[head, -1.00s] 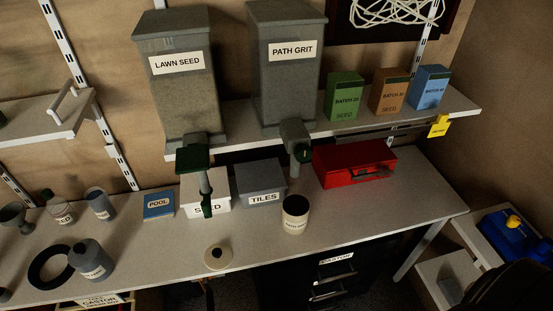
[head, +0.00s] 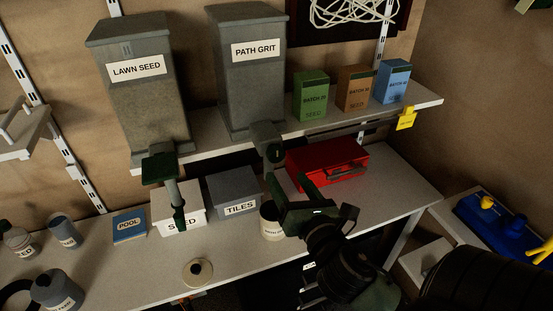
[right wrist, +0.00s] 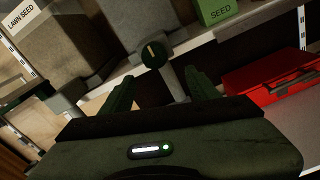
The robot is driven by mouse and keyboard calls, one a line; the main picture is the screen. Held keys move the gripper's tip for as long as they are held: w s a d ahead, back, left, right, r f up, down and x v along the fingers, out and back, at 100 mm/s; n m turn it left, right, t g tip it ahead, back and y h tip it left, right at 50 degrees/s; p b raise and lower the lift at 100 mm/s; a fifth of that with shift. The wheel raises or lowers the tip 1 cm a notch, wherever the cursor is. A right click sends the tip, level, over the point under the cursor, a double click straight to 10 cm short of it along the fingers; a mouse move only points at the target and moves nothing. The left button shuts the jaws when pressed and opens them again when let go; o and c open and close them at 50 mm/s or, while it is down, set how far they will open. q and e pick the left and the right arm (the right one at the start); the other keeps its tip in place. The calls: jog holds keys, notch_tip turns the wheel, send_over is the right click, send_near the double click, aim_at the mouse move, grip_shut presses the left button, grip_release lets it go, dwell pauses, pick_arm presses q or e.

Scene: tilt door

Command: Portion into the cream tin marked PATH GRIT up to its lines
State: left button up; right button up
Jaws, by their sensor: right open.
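The cream tin (head: 268,230) stands upright on the bench below the PATH GRIT hopper (head: 250,85). My right gripper partly covers it in the head view; its inside and lines cannot be made out. The hopper's grey spout (head: 266,138) hangs over the shelf edge. Its round dark green knob shows in the right wrist view (right wrist: 153,54). My right gripper (head: 287,178) is open and empty, its fingers pointing up toward the spout, just below it in the picture. In the right wrist view the gripper (right wrist: 158,88) has the spout's grey stem between its fingers in the picture.
A red case (head: 325,160) lies right of the spout. SEED (head: 165,212) and TILES (head: 235,182) boxes stand left of the tin. A cream round item (head: 197,273) sits near the front edge.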

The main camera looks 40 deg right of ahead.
aim_at(277, 156)
jog(key=shift+n, duration=0.3)
jog(key=w, duration=0.2)
jog(key=w+d+r+p, duration=0.1)
jog(key=w, duration=0.1)
jog(key=w+p, duration=0.1)
jog(key=w, duration=0.2)
jog(key=shift+w+d+r, duration=0.1)
jog(key=shift+d+r, duration=0.25)
grip_shut()
jog(key=shift+m+p, duration=0.35)
jog(key=shift+m, duration=0.05)
